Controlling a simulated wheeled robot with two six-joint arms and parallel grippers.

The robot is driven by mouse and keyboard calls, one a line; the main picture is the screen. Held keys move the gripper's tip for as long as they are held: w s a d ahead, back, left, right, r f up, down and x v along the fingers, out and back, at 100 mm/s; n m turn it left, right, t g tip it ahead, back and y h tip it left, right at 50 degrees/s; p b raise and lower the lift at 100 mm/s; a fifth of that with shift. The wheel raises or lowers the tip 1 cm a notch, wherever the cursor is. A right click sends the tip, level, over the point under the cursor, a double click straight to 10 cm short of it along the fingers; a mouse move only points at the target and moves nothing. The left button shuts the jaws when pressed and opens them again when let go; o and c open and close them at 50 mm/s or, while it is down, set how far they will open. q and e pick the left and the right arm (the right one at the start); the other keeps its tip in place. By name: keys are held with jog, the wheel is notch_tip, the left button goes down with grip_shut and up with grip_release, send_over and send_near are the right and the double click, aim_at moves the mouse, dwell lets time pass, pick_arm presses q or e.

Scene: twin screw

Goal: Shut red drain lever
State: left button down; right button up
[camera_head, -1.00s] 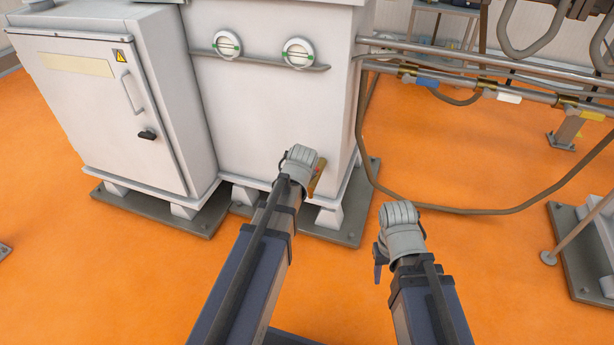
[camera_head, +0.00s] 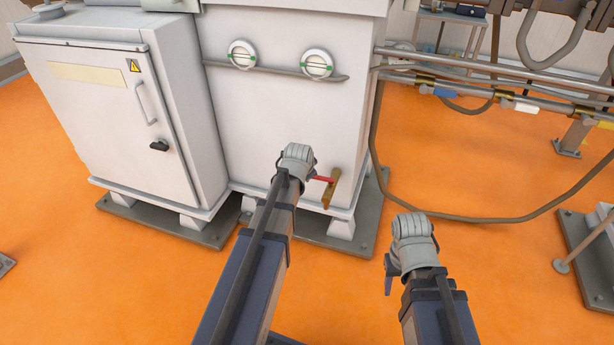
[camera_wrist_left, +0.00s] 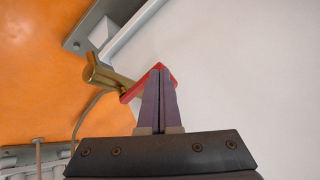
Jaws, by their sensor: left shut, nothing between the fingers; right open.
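The red drain lever (camera_head: 323,179) shows on the brass drain valve (camera_head: 332,190), low on the front of the white tank. It sticks out to the left, across the brass body. In the left wrist view, the red lever (camera_wrist_left: 131,96) runs from the brass valve (camera_wrist_left: 104,74) to behind my left fingers. My left gripper (camera_wrist_left: 160,70) is shut and empty, its tips over the lever's end; I cannot tell whether they touch.
A white cabinet (camera_head: 110,120) with a black latch stands left of the tank (camera_head: 225,130). Pipes (camera_head: 470,75) run along the back right, and a hose (camera_head: 480,215) sags to the floor. The orange floor between the tank and the right-hand stand (camera_head: 590,245) is mostly clear.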

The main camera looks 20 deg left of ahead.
pick_arm(q)
jog(key=shift+w+a, duration=0.15)
jog(key=shift+w, duration=0.15)
dwell(0.5)
jog(key=shift+s, duration=0.15)
jog(key=s+a+r+p, duration=0.1)
jog(key=s+r+p, duration=0.7)
jog(key=s, duration=0.1)
jog(key=shift+s, duration=0.15)
dwell(0.5)
